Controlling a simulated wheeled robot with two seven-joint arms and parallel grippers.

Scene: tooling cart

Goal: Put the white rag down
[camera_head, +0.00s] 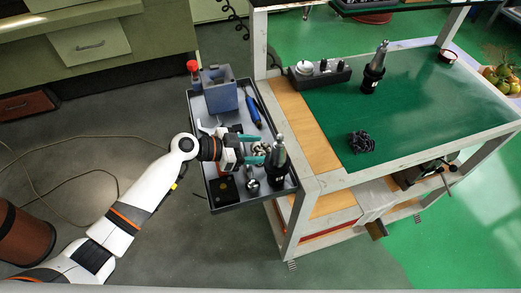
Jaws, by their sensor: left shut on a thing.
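My left gripper (256,150), with teal fingers, is over the dark tray on the left side of the cart. It is shut on a small pale crumpled thing, the white rag (260,148), which shows only in part between the fingertips. The cart's green top (430,105) is to the right of the gripper. My right gripper is not in view.
The dark tray (228,199) holds a blue-grey block (219,92), a blue-handled tool (252,108) and a black box (223,189). Much of the green top is clear.

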